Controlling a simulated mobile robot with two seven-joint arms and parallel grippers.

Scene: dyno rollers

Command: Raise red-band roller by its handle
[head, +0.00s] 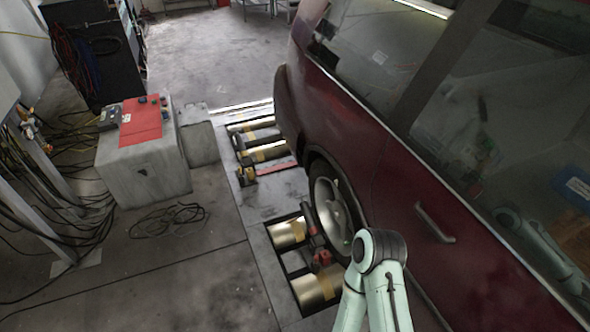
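Metal rollers lie in a floor pit beside the car's wheel. The upper near roller (288,232) and the lower near roller (318,288) both show yellowish bands. Small red parts (322,258) sit between them, close to the tyre. I cannot tell which roller has the red band, and no handle can be made out clearly. One pale green arm of mine comes up from the bottom, right of the pit, with its bent joint in front of the car. Neither of my grippers shows.
A dark red car (400,190) fills the right side, its wheel (332,208) beside the near pit. More rollers (268,152) lie farther back. A grey box (143,170) with a red panel (141,121) stands left. Cables (170,218) lie on the floor; the front left floor is mostly clear.

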